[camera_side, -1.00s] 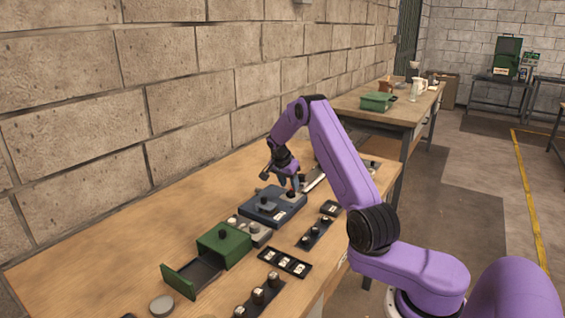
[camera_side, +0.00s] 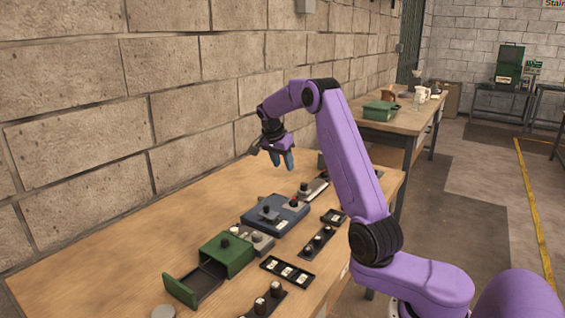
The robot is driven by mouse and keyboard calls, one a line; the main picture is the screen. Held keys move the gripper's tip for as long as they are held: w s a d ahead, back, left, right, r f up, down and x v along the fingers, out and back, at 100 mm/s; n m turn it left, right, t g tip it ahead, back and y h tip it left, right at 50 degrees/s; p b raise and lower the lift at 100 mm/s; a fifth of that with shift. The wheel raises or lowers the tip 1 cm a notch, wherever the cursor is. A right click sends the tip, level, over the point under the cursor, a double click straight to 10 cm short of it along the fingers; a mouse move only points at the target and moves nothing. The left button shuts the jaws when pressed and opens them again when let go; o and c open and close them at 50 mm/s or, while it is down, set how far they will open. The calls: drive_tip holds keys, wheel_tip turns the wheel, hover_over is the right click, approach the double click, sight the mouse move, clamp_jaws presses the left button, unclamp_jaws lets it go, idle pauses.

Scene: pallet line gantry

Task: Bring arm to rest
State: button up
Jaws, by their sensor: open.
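My gripper (camera_side: 281,162) hangs pointing down above the far part of the wooden workbench (camera_side: 150,234). Its fingers are apart, with nothing seen between them. It is clear of the blue box (camera_side: 286,223), which lies below it and carries a dark lever or knob on top. My purple arm rises from the lower right and bends over the bench.
A green box (camera_side: 237,255) stands nearer, its drawer (camera_side: 181,289) pulled out. Black strips with several knobs (camera_side: 317,241) and a switch panel (camera_side: 287,270) lie along the bench's right edge. A block wall (camera_side: 120,120) runs along the left. The air around my gripper is free.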

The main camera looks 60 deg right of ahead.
idle(0.3)
drive_tip(key=s+a+r+n+t+y, duration=0.1)
drive_tip(key=s+a+n, duration=0.2)
drive_tip(key=a+n, duration=0.8)
drive_tip(key=s+a+r+n+t+y, duration=0.15)
drive_tip(key=s+a+n, duration=0.25)
drive_tip(key=a, duration=1.3)
drive_tip(key=s+a+n+g+y, duration=0.1)
drive_tip(key=s+a+n, duration=0.25)
drive_tip(key=s, duration=0.35)
drive_tip(key=s+a+n+y, duration=0.1)
drive_tip(key=s+a+n, duration=0.25)
drive_tip(key=s, duration=0.35)
drive_tip(key=s+d+f+n+g, duration=0.1)
drive_tip(key=s+d+f+n, duration=0.1)
drive_tip(key=s+n, duration=0.6)
drive_tip(key=s, duration=0.7)
drive_tip(key=shift+s+f+n, duration=0.15)
drive_tip(key=shift+f+n, duration=0.25)
